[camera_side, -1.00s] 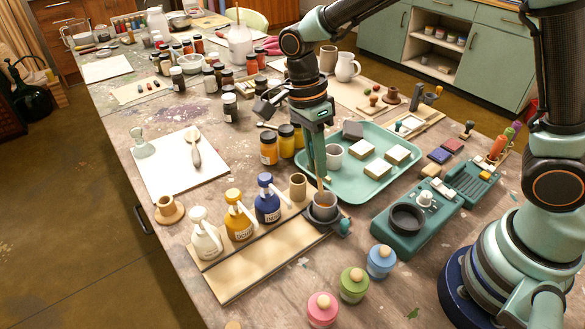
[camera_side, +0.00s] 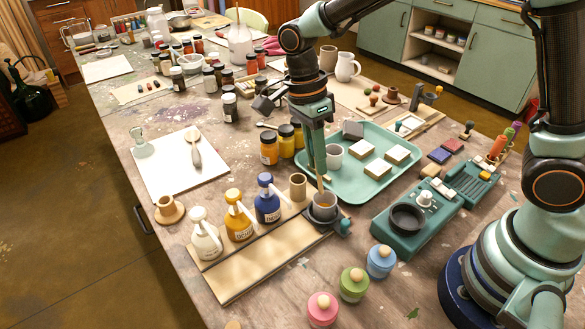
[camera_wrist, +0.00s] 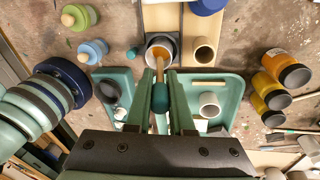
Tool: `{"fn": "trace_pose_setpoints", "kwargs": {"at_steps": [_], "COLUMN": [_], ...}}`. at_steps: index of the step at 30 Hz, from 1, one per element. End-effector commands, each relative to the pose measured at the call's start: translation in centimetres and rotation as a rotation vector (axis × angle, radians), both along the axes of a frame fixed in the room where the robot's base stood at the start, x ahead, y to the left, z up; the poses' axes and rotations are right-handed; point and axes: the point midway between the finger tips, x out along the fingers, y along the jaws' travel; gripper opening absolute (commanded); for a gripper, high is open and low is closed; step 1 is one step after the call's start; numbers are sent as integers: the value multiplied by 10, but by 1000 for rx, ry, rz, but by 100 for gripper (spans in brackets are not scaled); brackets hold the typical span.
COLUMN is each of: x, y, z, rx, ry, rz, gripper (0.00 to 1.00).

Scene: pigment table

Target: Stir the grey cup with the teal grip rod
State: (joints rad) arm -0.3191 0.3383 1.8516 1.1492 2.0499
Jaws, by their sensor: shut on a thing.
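The grey cup (camera_side: 324,212) stands upright in a dark holder at the right end of the wooden rack, with orange contents inside. It also shows at top centre in the wrist view (camera_wrist: 149,53). My gripper (camera_wrist: 160,90) is shut on the teal grip (camera_wrist: 160,99) of the rod, above the cup. The rod's wooden shaft (camera_wrist: 160,68) runs down into the cup's mouth, and its lower end is hidden inside. In the side view, my gripper (camera_side: 317,168) points down over the cup, with the shaft (camera_side: 320,184) showing below it.
A brown cup (camera_side: 298,186) and blue (camera_side: 267,205), yellow (camera_side: 238,222) and white (camera_side: 205,238) bottles stand left of the grey cup. The teal tray (camera_side: 345,192) lies behind it, the teal scale-like device (camera_side: 415,222) to the right, and lidded jars (camera_side: 381,262) in front.

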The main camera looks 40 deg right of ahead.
Motion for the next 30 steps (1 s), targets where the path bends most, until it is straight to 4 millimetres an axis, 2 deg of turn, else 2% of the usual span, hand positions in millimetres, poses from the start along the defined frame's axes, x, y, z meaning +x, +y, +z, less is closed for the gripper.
{"fn": "trace_pose_setpoints", "kwargs": {"at_steps": [18, 30], "x": [1, 0], "y": [0, 0], "z": [48, 50], "rx": [1, 0], "ry": [-2, 0], "rz": [0, 0], "gripper": [0, 0]}}
